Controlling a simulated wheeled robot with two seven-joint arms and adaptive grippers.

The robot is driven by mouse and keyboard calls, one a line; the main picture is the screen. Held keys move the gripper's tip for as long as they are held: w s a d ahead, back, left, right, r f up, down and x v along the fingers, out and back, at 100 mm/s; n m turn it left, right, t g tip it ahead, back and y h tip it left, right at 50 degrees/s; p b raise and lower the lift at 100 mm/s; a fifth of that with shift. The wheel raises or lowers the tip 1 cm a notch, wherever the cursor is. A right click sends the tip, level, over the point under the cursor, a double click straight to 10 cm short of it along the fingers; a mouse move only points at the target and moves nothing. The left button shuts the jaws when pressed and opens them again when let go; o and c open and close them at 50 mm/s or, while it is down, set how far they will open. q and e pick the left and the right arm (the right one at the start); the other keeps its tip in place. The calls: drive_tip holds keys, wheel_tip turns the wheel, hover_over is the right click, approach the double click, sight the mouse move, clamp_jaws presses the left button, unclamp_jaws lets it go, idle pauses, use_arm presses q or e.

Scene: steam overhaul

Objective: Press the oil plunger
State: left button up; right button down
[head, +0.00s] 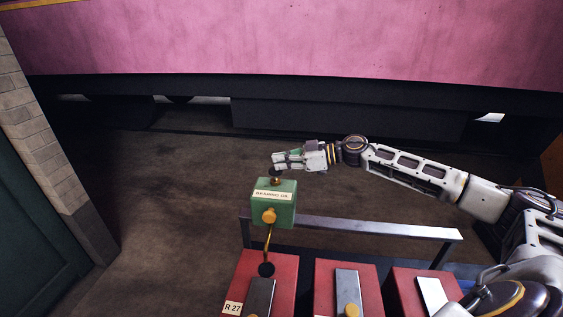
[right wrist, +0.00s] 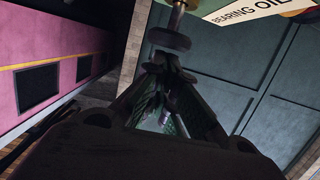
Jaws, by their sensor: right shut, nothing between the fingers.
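The green oil box (head: 273,205) labelled "BEARING OIL" stands above the red boxes at the front. The oil plunger (head: 276,174) rises from its top, with a dark round knob and a brass-coloured stem. In the right wrist view the plunger's dark knob (right wrist: 168,40) is just beyond my fingertips. My right gripper (head: 276,160) is shut and empty, level and pointing left, at the plunger's knob. I cannot tell whether the fingers touch the knob. In the right wrist view my right gripper (right wrist: 168,65) covers the middle of the picture. My left gripper is not in view.
Red boxes (head: 290,280) stand in a row in front, the left one tagged "R 27". A grey metal rail (head: 350,227) runs behind them. A pink carriage side (head: 300,40) spans the back. A brick pillar (head: 40,130) and dark green door (head: 30,220) stand left. The brown floor between is clear.

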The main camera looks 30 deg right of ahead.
drive_tip(key=shift+f, duration=0.1)
wheel_tip(320, 180, down, 2)
drive_tip(key=shift+p, duration=0.5)
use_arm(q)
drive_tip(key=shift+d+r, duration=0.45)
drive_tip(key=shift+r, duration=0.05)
use_arm(e)
drive_tip(key=shift+f, duration=0.45)
drive_tip(key=shift+s, duration=0.1)
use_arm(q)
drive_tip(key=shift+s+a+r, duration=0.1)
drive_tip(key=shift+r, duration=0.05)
